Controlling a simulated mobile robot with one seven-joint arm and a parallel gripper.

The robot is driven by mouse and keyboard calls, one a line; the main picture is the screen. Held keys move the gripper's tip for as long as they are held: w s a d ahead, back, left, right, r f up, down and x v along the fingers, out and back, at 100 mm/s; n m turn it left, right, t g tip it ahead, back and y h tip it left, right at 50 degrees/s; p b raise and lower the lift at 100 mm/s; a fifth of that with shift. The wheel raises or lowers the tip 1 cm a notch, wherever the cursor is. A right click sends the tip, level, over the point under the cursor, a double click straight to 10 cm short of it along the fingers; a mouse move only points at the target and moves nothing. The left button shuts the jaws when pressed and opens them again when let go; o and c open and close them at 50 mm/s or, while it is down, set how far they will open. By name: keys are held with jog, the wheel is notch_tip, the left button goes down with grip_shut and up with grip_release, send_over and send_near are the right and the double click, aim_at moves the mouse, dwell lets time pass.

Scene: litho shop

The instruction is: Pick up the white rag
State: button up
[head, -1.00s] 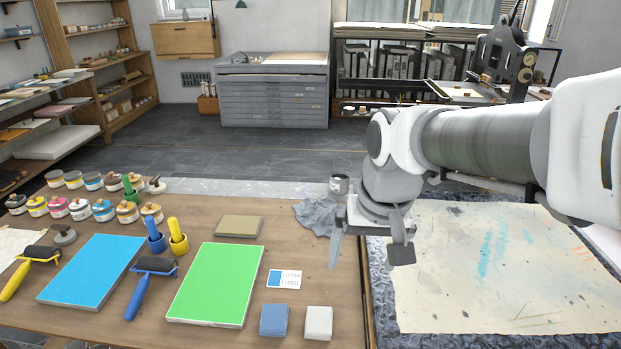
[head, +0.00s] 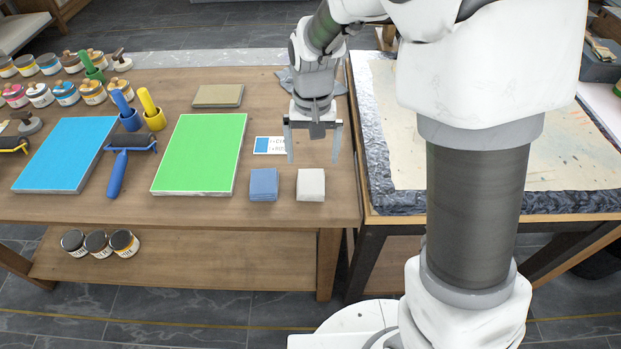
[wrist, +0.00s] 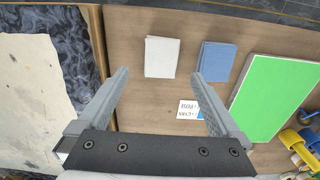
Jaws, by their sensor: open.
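The white rag (head: 311,184) is a small folded square lying flat near the table's front right edge, just right of a folded blue rag (head: 263,184). In the wrist view the white rag (wrist: 160,57) lies beyond the fingertips, between their lines, with clear wood around it. My gripper (head: 313,160) is open and empty, above the table and behind the white rag in the head view. In the wrist view its two fingers (wrist: 160,78) stand wide apart. Nothing hides the rag.
A printed card (head: 269,145) lies behind the blue rag, partly near my gripper. A green slab (head: 201,155) and a blue slab (head: 66,153) lie to the left. A grey cloth (head: 340,84) lies behind.

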send_over(311, 181)
jog(key=f, duration=0.2)
jog(key=s+f, duration=0.1)
jog(key=f, duration=0.1)
jog(key=shift+d+f+b, duration=0.15)
jog(key=shift+b, duration=0.2)
jog(key=f, duration=0.1)
jog(key=f+b, duration=0.1)
jog(key=f, duration=0.1)
jog(key=w+f, duration=0.1)
jog(key=f, duration=0.1)
jog(key=shift+a+f+b, duration=0.1)
jog(key=shift+a+b, duration=0.1)
jog(key=shift+b, duration=0.2)
jog(key=c, duration=1.2)
